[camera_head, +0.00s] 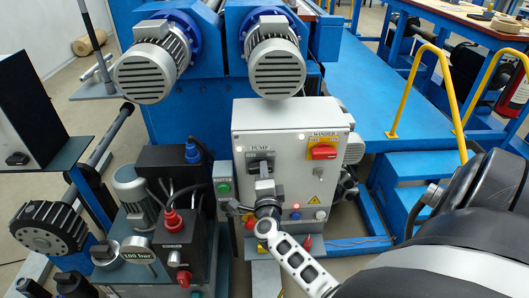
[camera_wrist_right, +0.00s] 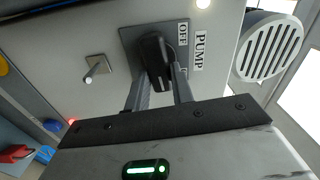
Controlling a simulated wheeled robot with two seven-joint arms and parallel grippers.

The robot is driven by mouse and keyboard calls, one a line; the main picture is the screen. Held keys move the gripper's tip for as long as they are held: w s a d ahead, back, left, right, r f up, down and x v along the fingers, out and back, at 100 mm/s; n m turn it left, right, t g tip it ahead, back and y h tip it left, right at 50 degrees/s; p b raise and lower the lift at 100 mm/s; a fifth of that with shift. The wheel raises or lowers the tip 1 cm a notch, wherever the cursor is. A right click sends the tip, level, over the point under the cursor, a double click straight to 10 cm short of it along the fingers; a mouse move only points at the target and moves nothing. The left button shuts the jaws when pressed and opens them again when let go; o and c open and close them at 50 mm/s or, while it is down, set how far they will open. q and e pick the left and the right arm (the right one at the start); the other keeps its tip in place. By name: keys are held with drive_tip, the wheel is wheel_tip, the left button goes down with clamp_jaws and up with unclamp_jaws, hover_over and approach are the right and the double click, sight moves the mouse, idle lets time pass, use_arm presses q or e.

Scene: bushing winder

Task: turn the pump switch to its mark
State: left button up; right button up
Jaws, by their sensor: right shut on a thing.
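The pump switch is a black rotary knob on a dark plate, under a PUMP label, at the upper left of the grey control box (camera_head: 292,130). In the head view only its top part (camera_head: 260,154) shows above my right gripper (camera_head: 265,182). In the right wrist view the knob (camera_wrist_right: 153,60) lies between the two fingers of my right gripper (camera_wrist_right: 158,88), which is shut on it. An OFF mark (camera_wrist_right: 183,33) stands beside the knob; the other mark is partly hidden by a finger. My left gripper is not in view.
Lamps and buttons are below. A hydraulic unit (camera_head: 145,200) stands close on the left. Yellow handrails (camera_head: 447,85) and blue steps (camera_head: 405,168) are on the right.

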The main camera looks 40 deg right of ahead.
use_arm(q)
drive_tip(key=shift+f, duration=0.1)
use_arm(e)
drive_tip(key=shift+f+m, duration=0.15)
drive_tip(key=shift+m, duration=0.35)
drive_tip(key=o, duration=1)
use_arm(q)
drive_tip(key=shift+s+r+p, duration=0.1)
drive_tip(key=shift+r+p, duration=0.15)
drive_tip(key=shift+p, duration=0.4)
use_arm(e)
drive_tip(key=v, duration=0.7)
drive_tip(key=shift+s+a, duration=0.2)
